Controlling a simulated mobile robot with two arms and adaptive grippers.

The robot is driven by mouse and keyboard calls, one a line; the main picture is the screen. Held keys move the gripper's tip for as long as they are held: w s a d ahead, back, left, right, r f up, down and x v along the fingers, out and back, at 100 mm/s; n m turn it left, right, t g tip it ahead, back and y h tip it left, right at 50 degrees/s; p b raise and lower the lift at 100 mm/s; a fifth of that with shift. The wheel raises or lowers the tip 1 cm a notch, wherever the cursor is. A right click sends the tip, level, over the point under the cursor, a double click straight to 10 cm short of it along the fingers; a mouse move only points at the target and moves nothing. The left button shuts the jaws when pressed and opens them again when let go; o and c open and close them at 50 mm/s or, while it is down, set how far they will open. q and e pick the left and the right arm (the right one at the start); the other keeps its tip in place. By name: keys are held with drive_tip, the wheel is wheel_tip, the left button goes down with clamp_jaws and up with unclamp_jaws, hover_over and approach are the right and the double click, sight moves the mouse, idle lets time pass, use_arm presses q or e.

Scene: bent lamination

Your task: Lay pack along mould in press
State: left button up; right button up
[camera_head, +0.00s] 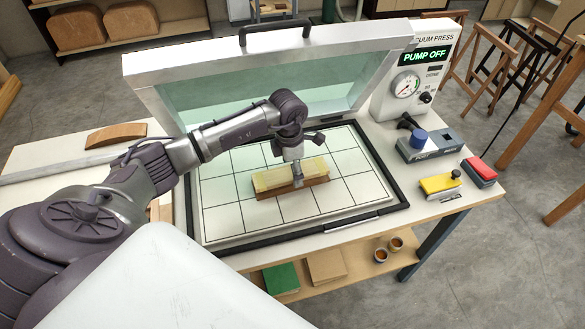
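The pack (273,180) is a pale yellow, straight, layered strip. It lies lengthwise over a brown wooden mould (318,184) on the gridded bed of the press; whether it rests fully on the mould is hard to tell. My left gripper (297,176) points down over the middle of the pack, with a finger showing against its near side, and appears shut on it. The far finger is hidden. The press lid (280,85) stands raised behind the bed. My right gripper is not in view.
A control box (415,75) reads "PUMP OFF". A grey box with a blue knob (430,145), a yellow item (440,184) and a red item (480,170) lie on the right of the table. A curved wooden piece (116,135) lies at left. The grid around the mould is clear.

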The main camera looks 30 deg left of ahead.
use_arm(q)
wheel_tip(320, 180, up, 12)
drive_tip(key=shift+s+a, duration=0.2)
drive_tip(key=shift+s, duration=0.05)
drive_tip(key=shift+f, duration=0.1)
